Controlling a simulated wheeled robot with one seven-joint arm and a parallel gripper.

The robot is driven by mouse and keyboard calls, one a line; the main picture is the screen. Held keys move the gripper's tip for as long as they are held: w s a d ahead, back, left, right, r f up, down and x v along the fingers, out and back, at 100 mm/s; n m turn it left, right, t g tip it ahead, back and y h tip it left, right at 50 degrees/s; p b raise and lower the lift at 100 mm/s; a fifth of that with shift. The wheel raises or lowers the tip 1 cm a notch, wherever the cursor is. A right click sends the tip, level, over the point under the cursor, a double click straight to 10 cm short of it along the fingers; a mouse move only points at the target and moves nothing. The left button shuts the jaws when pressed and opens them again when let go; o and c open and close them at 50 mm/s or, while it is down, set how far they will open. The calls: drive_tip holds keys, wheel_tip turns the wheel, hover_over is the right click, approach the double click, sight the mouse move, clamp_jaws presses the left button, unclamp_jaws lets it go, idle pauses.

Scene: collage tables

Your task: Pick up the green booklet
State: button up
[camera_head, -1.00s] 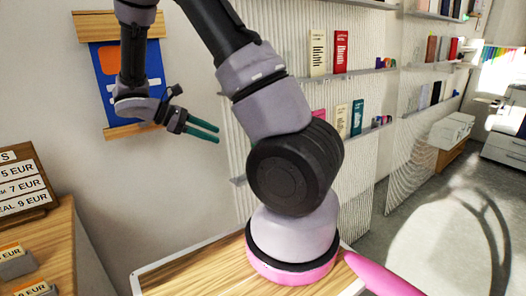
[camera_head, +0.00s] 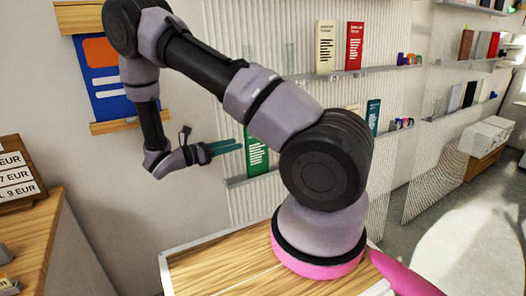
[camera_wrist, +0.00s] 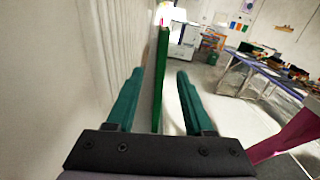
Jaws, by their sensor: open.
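The green booklet (camera_head: 257,160) stands upright on the lower wall shelf in the head view, partly covered by my gripper and arm. My gripper (camera_head: 240,146) is open, its teal fingers pointing right at the booklet's upper left part. In the wrist view the green booklet (camera_wrist: 160,85) shows edge-on as a thin upright strip. It lies between the two open fingers of my gripper (camera_wrist: 160,72), with a gap visible on each side. How deep it sits between the fingertips is hard to tell.
The ribbed wall panel (camera_wrist: 95,50) runs close along the left finger. The shelf (camera_head: 240,181) lies below the gripper. A red booklet (camera_head: 354,47) and a cream booklet (camera_head: 325,47) stand on the shelf above. A teal booklet (camera_head: 373,117) stands farther right.

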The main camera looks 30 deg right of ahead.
sight(257, 152)
drive_tip(key=d, duration=0.9)
drive_tip(key=shift+w+d, duration=0.1)
drive_tip(key=shift+d, duration=0.2)
clamp_jaws()
